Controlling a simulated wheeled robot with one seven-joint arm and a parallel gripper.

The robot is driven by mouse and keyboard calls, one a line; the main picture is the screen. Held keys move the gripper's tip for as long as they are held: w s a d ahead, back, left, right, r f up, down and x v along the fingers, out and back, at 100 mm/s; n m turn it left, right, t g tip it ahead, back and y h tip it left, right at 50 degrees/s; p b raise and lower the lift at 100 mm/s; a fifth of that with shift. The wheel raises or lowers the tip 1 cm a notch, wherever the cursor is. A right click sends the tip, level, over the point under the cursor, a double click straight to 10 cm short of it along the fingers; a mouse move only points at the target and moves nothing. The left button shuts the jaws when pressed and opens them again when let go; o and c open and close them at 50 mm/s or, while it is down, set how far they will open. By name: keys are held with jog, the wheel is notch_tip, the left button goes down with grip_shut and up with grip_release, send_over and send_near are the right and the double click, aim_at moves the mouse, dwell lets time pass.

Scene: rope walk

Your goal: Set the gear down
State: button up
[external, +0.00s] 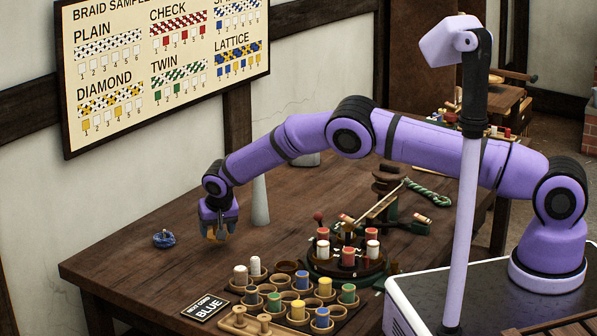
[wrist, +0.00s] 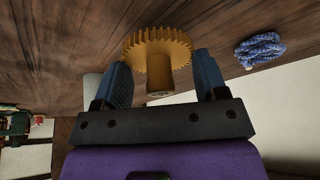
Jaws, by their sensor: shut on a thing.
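A brass-coloured toothed gear (wrist: 158,50) with a short hub shows between the blue fingers of my gripper (wrist: 163,80) in the wrist view. The jaws are shut on the gear. In the external view my gripper (external: 217,228) hangs over the left part of the wooden table (external: 150,268), pointing down, with the gear (external: 216,236) at its fingertips. I cannot tell whether the gear touches the tabletop.
A coil of blue cord (external: 164,239) lies left of my gripper. A pale cone (external: 260,203) stands behind to the right. Bare table surrounds the gripper.

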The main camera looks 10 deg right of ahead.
aim_at(218, 249)
jog(key=shift+f, duration=1.65)
jog(key=shift+f, duration=0.1)
jog(key=o, duration=1.1)
jog(key=v, duration=1.2)
jog(key=shift+w, duration=0.1)
